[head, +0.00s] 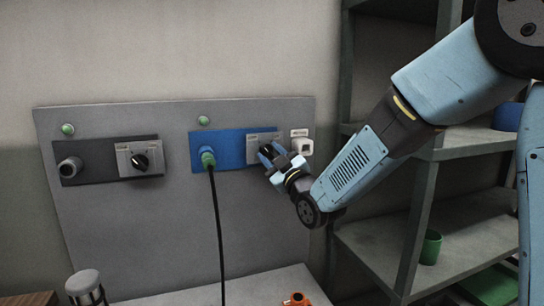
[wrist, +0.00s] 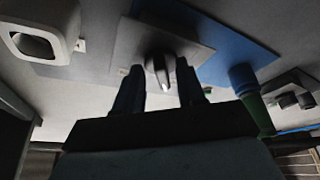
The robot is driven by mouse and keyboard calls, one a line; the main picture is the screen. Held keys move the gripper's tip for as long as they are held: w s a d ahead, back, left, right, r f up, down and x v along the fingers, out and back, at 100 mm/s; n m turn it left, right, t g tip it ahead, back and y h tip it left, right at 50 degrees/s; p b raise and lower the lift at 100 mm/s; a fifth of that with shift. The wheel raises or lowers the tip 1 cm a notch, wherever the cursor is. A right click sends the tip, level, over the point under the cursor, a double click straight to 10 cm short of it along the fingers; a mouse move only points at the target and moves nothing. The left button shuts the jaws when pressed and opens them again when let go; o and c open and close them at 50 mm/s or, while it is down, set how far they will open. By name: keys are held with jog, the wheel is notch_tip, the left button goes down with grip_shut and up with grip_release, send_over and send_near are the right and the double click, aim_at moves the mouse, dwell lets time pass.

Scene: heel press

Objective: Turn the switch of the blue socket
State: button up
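My gripper (head: 270,156) is at the switch. In the wrist view its two fingers (wrist: 161,92) stand apart on either side of the knob, with visible gaps.
A white box (head: 302,146) sits just right of the switch, close to my gripper. A black socket (head: 104,161) with its own switch is at the left. Green lamps sit above both sockets. A shelf with a green cup (head: 431,247) stands at the right. An orange object (head: 296,299) is below.

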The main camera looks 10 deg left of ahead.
jog(key=shift+s+a, duration=0.1)
grip_shut()
